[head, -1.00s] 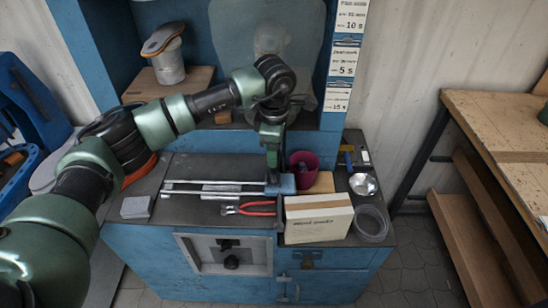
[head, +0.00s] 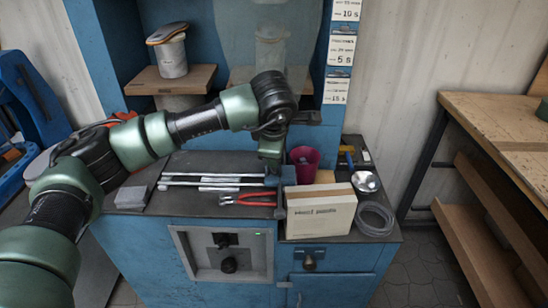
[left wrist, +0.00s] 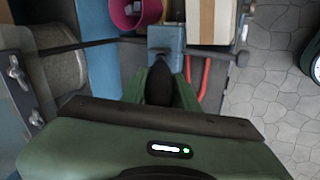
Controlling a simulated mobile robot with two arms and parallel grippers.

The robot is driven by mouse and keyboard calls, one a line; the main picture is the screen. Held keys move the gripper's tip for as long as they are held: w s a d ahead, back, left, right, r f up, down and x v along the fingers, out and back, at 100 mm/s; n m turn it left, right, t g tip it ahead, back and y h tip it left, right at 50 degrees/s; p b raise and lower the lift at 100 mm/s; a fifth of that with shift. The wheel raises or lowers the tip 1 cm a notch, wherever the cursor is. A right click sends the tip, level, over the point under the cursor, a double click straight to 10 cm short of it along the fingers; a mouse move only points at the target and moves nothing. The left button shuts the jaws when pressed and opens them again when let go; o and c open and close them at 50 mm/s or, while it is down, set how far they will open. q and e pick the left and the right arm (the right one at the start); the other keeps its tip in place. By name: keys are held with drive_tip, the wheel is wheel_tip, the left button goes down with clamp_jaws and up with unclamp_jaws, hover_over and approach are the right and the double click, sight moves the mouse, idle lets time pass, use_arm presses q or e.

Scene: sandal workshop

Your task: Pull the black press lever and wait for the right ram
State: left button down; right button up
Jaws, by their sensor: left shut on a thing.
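The blue press (head: 180,235) stands ahead. My left gripper (head: 275,178) reaches down just left of the cardboard box. In the left wrist view its green fingers (left wrist: 161,84) are shut around the black lever (left wrist: 158,88); a blue block (left wrist: 166,38) is just beyond them. In the head view the arm and gripper hide most of the lever. The right ram (head: 270,48), a grey cylinder, shows behind a clear screen, above a wooden board. At left a sandal (head: 167,33) sits on a grey cylinder (head: 172,58). My right gripper is out of view.
Close around the gripper are the cardboard box (head: 320,212), red pliers (head: 248,200), a magenta cup (head: 304,160) and metal rods (head: 205,183). A grey coil (head: 374,219) and a metal bowl (head: 365,182) lie right. A wooden bench (head: 495,130) stands far right.

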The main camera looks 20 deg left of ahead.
use_arm(q)
drive_tip(key=shift+f, duration=0.1)
drive_tip(key=c, duration=1.1)
unclamp_jaws()
drive_tip(key=shift+d, duration=0.1)
drive_tip(key=shift+s, duration=0.1)
drive_tip(key=b+v, duration=0.1)
drive_tip(key=v, duration=0.7)
